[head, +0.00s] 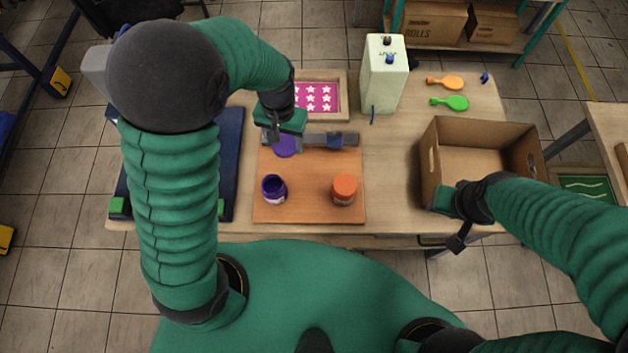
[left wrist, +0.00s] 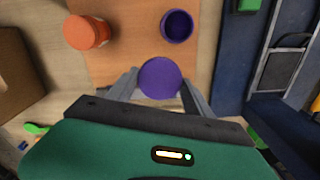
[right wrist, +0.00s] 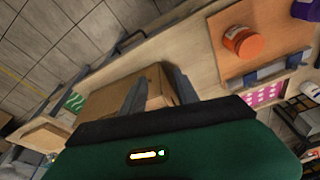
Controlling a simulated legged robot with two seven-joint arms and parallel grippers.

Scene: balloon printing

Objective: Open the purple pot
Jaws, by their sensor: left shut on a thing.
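The purple pot (head: 273,188) stands upright on the orange-brown board, its mouth open and dark inside. It also shows in the left wrist view (left wrist: 177,25). Its round purple lid (head: 286,147) is off the pot, farther back. My left gripper (left wrist: 160,85) is shut on this lid, with one finger on either side of it in the left wrist view. My right gripper (right wrist: 153,85) has its fingers apart with nothing between them. In the head view it is over the near left corner of the cardboard box, away from the pot.
An orange-lidded pot (head: 344,189) stands right of the purple pot on the board (head: 310,210). A grey-blue bar (head: 330,139) lies at the board's far edge.

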